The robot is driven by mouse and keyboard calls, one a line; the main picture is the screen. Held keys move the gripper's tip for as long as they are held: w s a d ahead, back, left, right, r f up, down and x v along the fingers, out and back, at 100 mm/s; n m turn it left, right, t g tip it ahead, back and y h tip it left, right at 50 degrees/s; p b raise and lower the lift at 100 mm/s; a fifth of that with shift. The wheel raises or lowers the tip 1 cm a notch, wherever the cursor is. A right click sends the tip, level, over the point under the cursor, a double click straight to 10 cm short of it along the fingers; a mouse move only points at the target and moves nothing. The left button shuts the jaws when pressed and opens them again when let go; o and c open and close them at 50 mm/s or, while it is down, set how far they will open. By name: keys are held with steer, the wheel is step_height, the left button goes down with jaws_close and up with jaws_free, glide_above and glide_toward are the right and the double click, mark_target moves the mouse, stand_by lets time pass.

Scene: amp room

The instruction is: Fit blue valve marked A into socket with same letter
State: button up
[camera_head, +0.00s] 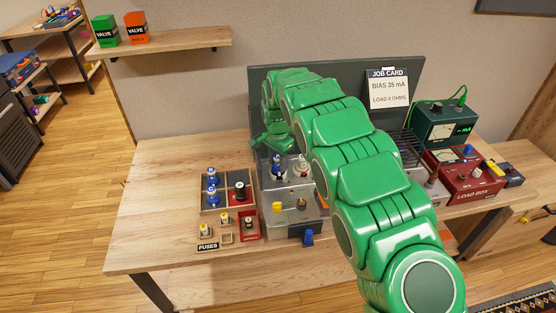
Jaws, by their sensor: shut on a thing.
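My green arm reaches across the bench from the lower right, and my gripper (276,153) points down over the grey amp chassis (302,185). It is shut on a blue valve (278,169), which is upright at the chassis's back left. I cannot tell whether its base is in a socket or just above one. A white-topped valve (301,166) stands just right of it on the chassis. The letters on the valve and sockets are too small to read, and my arm hides the chassis's right part.
Left of the chassis, a wooden tray (226,207) holds blue valves (212,187) and a red valve (239,191), with fuses (205,230) in front. A green meter box (446,124) and a red load box (464,177) stand at right. The bench's left part is clear.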

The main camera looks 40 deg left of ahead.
steer(key=shift+f, duration=0.8)
stand_by(0.6)
steer(key=o, duration=1.1)
steer(key=shift+o, duration=0.2)
step_height(320, 180, up, 8)
steer(key=shift+f, duration=0.1)
